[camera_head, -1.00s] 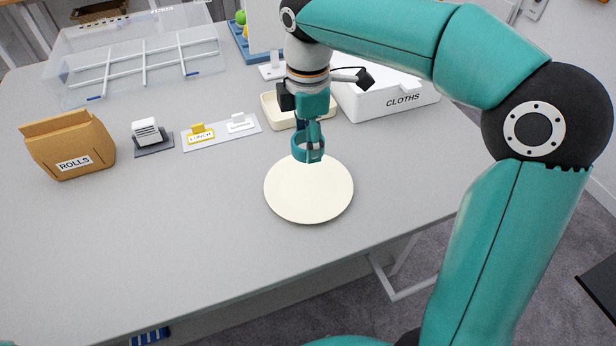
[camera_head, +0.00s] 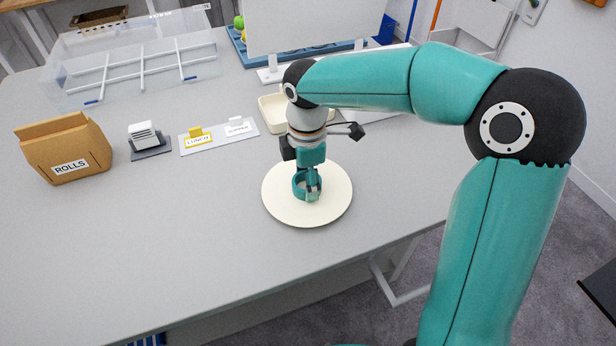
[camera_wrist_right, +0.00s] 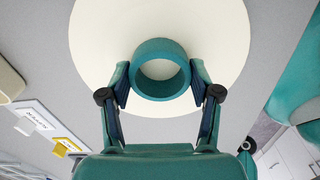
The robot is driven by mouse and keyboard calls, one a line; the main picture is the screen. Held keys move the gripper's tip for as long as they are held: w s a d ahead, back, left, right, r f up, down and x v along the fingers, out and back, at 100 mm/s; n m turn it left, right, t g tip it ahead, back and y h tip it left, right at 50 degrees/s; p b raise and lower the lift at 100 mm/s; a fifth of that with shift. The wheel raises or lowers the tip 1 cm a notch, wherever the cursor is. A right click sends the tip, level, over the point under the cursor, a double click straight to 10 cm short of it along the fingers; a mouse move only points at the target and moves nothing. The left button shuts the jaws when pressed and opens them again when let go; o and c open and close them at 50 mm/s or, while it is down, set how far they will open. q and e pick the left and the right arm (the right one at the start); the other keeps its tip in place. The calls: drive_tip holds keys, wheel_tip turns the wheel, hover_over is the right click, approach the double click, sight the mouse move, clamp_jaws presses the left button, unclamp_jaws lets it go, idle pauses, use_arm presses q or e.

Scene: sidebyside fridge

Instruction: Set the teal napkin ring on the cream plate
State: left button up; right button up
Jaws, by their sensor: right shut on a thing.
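The cream plate (camera_head: 325,211) lies flat on the grey table in the head view, and it fills the upper part of the right wrist view (camera_wrist_right: 225,45). My right gripper (camera_head: 310,190) points down over the plate. It is shut on the teal napkin ring (camera_head: 299,187), with a finger on each side of it. I cannot tell whether the ring touches the plate. My left gripper is not in view.
A brown ROLLS bag (camera_head: 65,150) stands at the left. A dark stand with white cards (camera_head: 147,138) and a grey mat with LUNCH and SUPPER tags (camera_head: 218,135) are behind. A clear divided box (camera_head: 135,65) is at the back. The front table is clear.

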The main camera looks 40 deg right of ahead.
drive_tip(key=shift+f, duration=0.1)
drive_tip(key=o, duration=0.9)
drive_tip(key=shift+o, duration=0.2)
drive_tip(key=shift+r, duration=0.2)
wheel_tip(320, 180, up, 12)
drive_tip(key=p, duration=0.1)
drive_tip(key=shift+p, duration=0.35)
drive_tip(key=shift+f, duration=0.1)
